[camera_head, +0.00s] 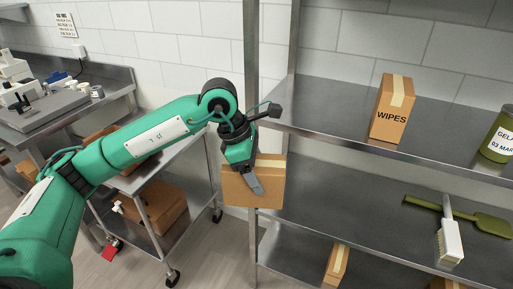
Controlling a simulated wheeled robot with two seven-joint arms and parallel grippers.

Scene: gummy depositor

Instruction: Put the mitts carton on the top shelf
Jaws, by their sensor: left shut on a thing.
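My left gripper (255,184) is shut on a brown carton (270,188) with a paler tape strip. The carton hangs beside the left upright of the steel rack, at a height between its two upper visible shelves. No label shows on the face turned to me, so I cannot read whether it says mitts. The highest shelf in view (330,105) is grey metal and bears a carton marked WIPES (393,112) and a green tin (499,135). My right gripper is out of view.
The rack's upright (251,60) stands close to my left gripper. The shelf's left part is clear. The shelf below (340,200) holds a green scoop (485,223) and a white brush (450,240). A wheeled cart (185,160) with cartons stands left.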

